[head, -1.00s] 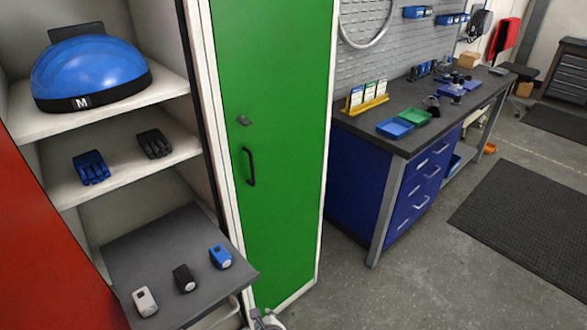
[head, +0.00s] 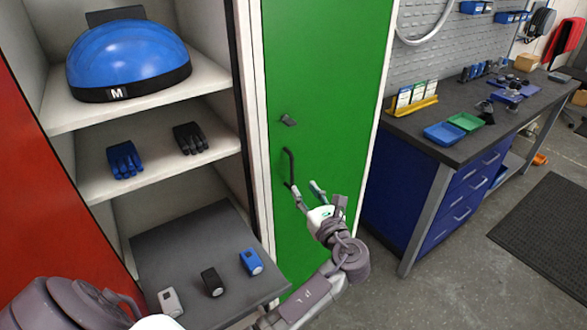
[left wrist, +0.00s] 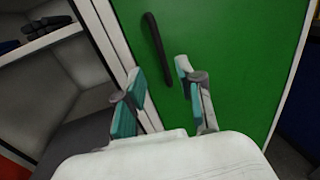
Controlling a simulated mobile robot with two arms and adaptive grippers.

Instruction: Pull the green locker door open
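The green locker door (head: 325,80) stands in the middle of the head view and looks closed in its pale frame. Its black vertical bar handle (head: 289,168) is near the door's left edge, below a small dark latch (head: 288,120). My left gripper (head: 306,190) is in front of the door, just below and right of the handle, with its fingers apart and empty. In the left wrist view the handle (left wrist: 157,48) lies beyond the gap between the open fingertips (left wrist: 160,80), apart from them. My right gripper is out of view.
Open shelves at left hold a blue dome (head: 128,55), gloves (head: 125,160) and several small devices on a grey shelf (head: 190,245) that juts out beside the door. A red panel (head: 40,200) is far left. A blue workbench (head: 400,195) stands right; floor between is clear.

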